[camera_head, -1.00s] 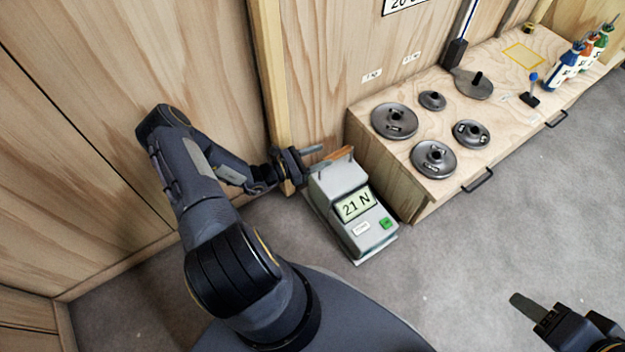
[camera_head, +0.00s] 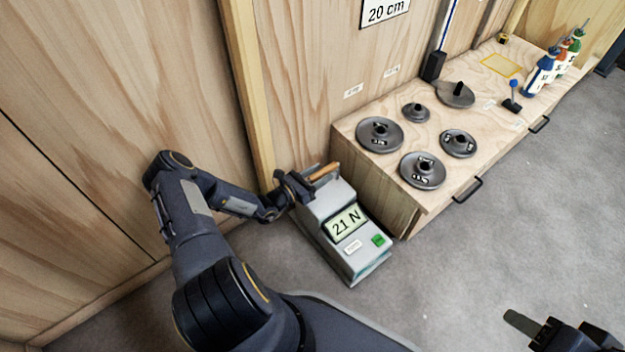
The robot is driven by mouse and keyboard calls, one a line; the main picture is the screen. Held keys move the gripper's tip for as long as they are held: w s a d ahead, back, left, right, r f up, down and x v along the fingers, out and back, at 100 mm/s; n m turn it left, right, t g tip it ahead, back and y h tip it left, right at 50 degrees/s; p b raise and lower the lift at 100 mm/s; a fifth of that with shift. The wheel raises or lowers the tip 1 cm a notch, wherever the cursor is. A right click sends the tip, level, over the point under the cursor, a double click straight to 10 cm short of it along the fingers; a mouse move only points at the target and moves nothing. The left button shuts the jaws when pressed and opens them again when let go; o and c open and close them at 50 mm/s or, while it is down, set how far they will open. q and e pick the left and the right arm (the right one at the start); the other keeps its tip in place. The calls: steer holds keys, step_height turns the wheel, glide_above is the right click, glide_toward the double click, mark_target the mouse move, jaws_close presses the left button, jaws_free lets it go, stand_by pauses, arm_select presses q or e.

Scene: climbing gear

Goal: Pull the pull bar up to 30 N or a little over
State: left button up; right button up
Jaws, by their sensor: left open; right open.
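The pull bar (camera_head: 325,172) is a short wooden-coloured bar at the back of the grey force gauge box (camera_head: 362,262). My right gripper (camera_head: 528,328) is open and empty over the floor at the lower right.
A wooden bench (camera_head: 345,150) right of the gauge carries several dark weight discs, such as one at its near left (camera_head: 380,134). Blue, orange and green bottles (camera_head: 540,75) stand at its far end. A wooden post (camera_head: 250,95) rises behind my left gripper. The grey floor (camera_head: 480,240) is clear.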

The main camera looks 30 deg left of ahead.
arm_select(q)
jaws_close()
stand_by(0.3)
steer(key=shift+w+a+r+p, duration=0.1)
steer(key=shift+r+p, duration=1.45)
steer(key=shift+r, duration=0.25)
steer(key=shift+w+a+r+p, duration=0.1)
steer(key=shift+r+p, duration=1.4)
steer(key=shift+r, duration=0.3)
stand_by(1.0)
steer(key=shift+d+f, duration=0.1)
steer(key=shift+f, duration=0.1)
stand_by(0.3)
steer(key=shift+f+b, duration=2.6)
steer(key=shift+f, duration=0.45)
steer(key=shift+c, duration=2.2)
jaws_free()
steer(key=o, duration=0.4)
steer(key=shift+s+d, duration=0.1)
steer(key=shift+o, duration=0.2)
